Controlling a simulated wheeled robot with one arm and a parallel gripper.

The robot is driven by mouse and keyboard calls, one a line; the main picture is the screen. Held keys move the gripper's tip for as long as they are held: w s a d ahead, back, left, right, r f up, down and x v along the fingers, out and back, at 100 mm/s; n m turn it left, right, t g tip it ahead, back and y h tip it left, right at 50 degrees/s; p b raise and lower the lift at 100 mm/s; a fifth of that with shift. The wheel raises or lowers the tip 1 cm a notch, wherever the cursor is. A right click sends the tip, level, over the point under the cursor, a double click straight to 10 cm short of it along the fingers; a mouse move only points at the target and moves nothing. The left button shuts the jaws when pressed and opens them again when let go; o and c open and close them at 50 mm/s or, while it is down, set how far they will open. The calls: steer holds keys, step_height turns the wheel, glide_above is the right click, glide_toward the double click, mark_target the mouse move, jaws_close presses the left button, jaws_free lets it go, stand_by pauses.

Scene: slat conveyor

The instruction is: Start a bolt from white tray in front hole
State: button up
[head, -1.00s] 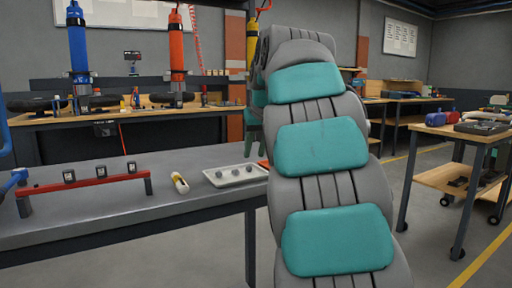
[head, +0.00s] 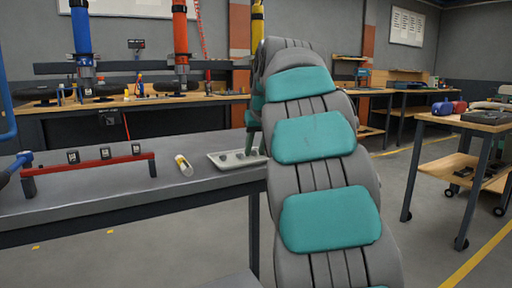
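The white tray (head: 232,168) lies on the grey table, just left of my arm, with a few small grey bolts (head: 239,156) in it. My gripper (head: 250,147) is mostly hidden behind my own arm. No hole can be made out at this size.
A yellow and white tube (head: 184,165) lies on the grey table (head: 120,188) between the red bar and the tray. A wooden workbench (head: 128,104) stands behind. A wooden cart (head: 462,124) stands at the right. The table's front is clear.

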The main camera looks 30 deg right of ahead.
steer(key=shift+c, duration=0.3)
jaws_close()
steer(key=shift+r+p, duration=1.9)
steer(key=shift+r, duration=0.6)
steer(key=shift+s, duration=0.1)
